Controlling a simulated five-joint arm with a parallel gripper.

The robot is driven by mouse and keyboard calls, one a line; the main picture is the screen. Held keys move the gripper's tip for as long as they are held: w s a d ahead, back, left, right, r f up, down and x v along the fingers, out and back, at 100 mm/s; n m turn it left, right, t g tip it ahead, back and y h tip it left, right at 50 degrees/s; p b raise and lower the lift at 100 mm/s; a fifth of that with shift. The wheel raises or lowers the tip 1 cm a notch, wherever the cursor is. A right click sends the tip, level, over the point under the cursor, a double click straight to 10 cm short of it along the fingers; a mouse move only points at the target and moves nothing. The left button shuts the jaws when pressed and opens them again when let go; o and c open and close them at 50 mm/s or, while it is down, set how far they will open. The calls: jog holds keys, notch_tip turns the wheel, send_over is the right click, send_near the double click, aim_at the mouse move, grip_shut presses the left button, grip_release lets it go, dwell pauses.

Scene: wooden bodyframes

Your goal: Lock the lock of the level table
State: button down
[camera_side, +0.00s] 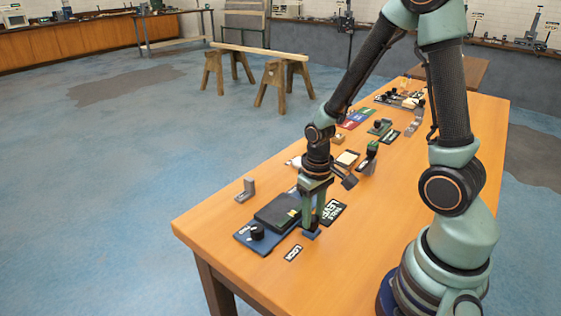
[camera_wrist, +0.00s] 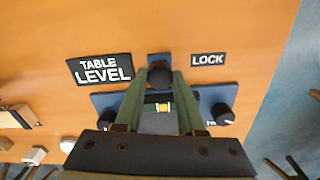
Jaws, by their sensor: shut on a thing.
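The level table is a blue base (camera_side: 245,240) with a dark grey plate (camera_side: 275,210) on top, near the bench's front left corner. A black knob (camera_side: 257,231) stands at its left end; it also shows in the wrist view (camera_wrist: 222,113). A yellow vial (camera_wrist: 163,107) shows between my fingers in the wrist view. A dark round lock knob (camera_wrist: 160,76) sits on a blue tab by the LOCK label (camera_wrist: 208,60). My gripper (camera_side: 311,226) reaches down to this tab, its two green fingers shut on the knob.
The TABLE LEVEL label (camera_side: 332,212) lies just right of my gripper, and a small grey bracket (camera_side: 246,189) stands behind the level table. Several small fixtures continue along the bench to the back right. Bare wood lies at the bench's front.

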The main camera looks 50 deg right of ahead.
aim_at(313, 218)
jog(key=shift+s+m, duration=0.1)
jog(key=shift+m, duration=0.5)
jog(key=c, duration=0.5)
grip_release()
jog(key=shift+r, duration=0.45)
notch_tip(313, 218, up, 11)
jog(key=shift+r, duration=0.1)
